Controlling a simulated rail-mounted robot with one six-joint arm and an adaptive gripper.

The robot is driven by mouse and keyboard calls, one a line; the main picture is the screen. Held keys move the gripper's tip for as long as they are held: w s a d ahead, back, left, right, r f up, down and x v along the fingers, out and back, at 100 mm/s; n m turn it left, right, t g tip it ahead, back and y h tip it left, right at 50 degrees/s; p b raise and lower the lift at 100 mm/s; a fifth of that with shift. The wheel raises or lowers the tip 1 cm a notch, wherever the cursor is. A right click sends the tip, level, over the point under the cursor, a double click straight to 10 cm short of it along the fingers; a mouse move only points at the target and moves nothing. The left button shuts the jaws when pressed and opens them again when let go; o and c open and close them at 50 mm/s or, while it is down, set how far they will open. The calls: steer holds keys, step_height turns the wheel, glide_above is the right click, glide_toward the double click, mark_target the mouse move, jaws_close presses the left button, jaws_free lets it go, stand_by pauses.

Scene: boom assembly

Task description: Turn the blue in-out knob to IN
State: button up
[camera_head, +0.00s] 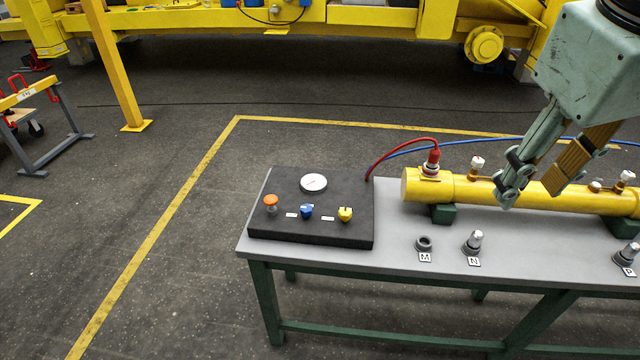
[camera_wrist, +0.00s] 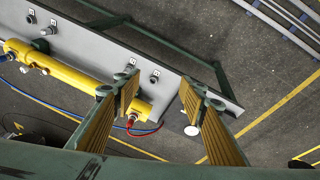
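The blue in-out knob (camera_head: 306,211) sits on the sloped black control box (camera_head: 345,190) at the left end of the grey table, between an orange knob (camera_head: 270,203) and a yellow knob (camera_head: 345,214). A round white gauge (camera_head: 313,183) is above it. Small white labels lie beside the knobs; their text and the blue knob's setting are too small to read. My gripper (camera_head: 528,191) is open and empty, in front of the yellow cylinder in the picture, well right of the box. In the wrist view, my gripper (camera_wrist: 150,98) shows spread fingers; the blue knob cannot be made out there.
The yellow cylinder (camera_head: 460,188) lies on green supports, with a red-tipped fitting (camera_head: 433,160) and red and blue hoses. Sockets marked M (camera_head: 424,243), N (camera_head: 473,242) and P (camera_head: 627,254) stand along the table front. The floor left of the table (camera_head: 400,262) is clear.

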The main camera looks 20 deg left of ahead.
steer(key=w+a+f+n+p, duration=0.1)
steer(key=w+a+n, duration=0.25)
steer(key=w, duration=0.45)
steer(key=w+a+f+n, duration=0.2)
steer(key=w+a, duration=0.2)
steer(key=w, duration=0.4)
steer(key=n+h+p, duration=0.2)
steer(key=n+p, duration=0.3)
steer(key=n, duration=1.3)
glide_above(306, 208)
steer(key=s+a, duration=0.3)
steer(key=s, duration=0.1)
step_height(306, 208, down, 29)
steer(key=shift+s+a, duration=0.25)
steer(key=shift+f, duration=0.1)
steer(key=shift+d+b+x, duration=0.2)
steer(key=shift+b+x, duration=0.35)
steer(key=shift+x, duration=6.25)
steer(key=shift+w, duration=0.15)
steer(key=c, duration=0.8)
